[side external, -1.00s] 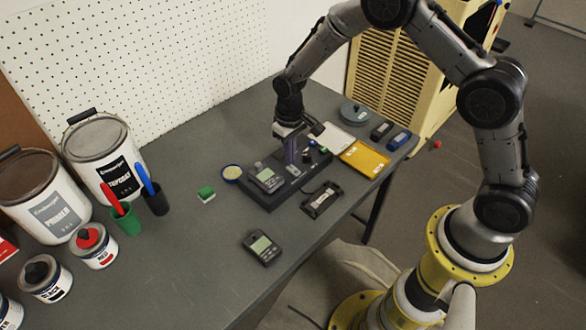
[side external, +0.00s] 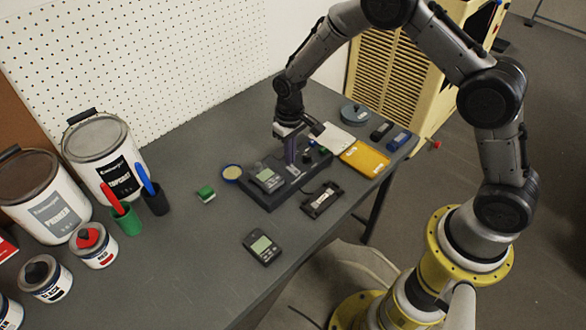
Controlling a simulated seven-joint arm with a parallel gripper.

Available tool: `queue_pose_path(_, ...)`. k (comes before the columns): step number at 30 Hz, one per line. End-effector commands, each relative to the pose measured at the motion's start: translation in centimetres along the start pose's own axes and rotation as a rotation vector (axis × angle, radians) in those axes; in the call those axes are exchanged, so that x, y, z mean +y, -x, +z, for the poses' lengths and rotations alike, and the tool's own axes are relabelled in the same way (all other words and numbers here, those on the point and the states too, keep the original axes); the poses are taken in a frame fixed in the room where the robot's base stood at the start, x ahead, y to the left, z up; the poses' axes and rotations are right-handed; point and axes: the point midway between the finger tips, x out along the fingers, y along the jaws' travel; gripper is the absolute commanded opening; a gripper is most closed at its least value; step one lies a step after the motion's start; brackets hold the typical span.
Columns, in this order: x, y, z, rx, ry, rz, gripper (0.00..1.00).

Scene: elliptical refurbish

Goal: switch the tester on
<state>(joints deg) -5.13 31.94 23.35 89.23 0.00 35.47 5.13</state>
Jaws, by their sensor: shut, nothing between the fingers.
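The tester appears to be the dark flat box (side external: 262,198) near the middle of the table, with a grey handheld device (side external: 269,180) with a screen set in its left part. Small dark and green parts (side external: 308,155) show at its right end. My gripper (side external: 291,160) is shut and empty, pointing down at the right part of the box. Its fingertips are close to the box top; I cannot tell whether they touch it. The switch itself is too small to make out or hidden by the fingers.
A second handheld device (side external: 262,248) and a black bracket-like part (side external: 322,199) lie in front. A yellow tray (side external: 364,158), a white tray (side external: 335,138) and a grey round dish (side external: 355,114) lie right.

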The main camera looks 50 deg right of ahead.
Motion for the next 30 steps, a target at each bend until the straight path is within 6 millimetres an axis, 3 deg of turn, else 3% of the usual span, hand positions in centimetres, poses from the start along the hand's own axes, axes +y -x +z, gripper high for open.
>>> queue_pose_path(30, 0.0, -0.7, -0.01, 0.0, 0.0, 0.0, 0.0)
